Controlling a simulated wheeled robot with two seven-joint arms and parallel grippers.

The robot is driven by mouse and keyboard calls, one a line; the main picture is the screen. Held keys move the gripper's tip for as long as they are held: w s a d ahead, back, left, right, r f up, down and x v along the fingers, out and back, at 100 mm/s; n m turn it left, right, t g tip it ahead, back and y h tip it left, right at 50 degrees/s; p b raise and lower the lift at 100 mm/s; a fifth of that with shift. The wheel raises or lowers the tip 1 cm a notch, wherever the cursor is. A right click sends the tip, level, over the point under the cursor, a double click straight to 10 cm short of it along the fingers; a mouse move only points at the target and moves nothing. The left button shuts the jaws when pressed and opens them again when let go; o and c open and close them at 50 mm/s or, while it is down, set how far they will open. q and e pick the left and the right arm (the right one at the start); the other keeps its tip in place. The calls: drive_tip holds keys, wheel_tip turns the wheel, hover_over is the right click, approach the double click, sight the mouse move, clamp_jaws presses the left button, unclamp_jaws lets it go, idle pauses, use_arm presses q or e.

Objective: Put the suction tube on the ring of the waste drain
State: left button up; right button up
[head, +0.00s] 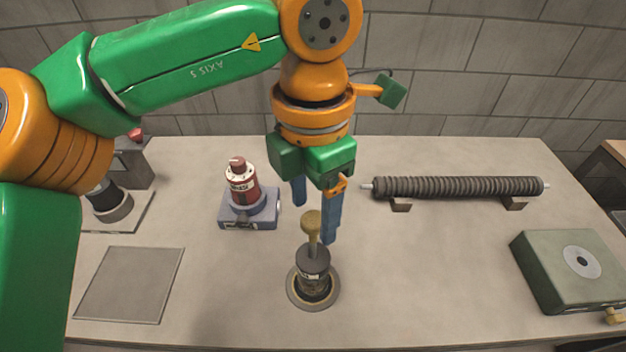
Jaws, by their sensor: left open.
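A dark, labelled cylinder with a brass knob (313,261) on a stem stands roughly upright at the ring of the waste drain (293,289), a round metal ring in the table near the front edge. I take the cylinder to be the suction tube. Its foot appears inside the ring's outline; exact seating cannot be told. My left gripper (314,224) is open, its blue fingers pointing down on either side of the brass knob in the picture. A gap shows between the knob and the fingers; nothing is seen gripped. My right gripper is not in view.
A red cylinder (242,184) stands on a grey-blue base (236,221). A green box (568,277) stands right, a flat grey plate (130,285) front left, and a dark device (137,165) back left. The table right of the ring is clear.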

use_arm(q)
wheel_tip(320, 180, up, 5)
drive_tip(key=shift+f+p, duration=0.1)
drive_tip(key=shift+p, duration=0.3)
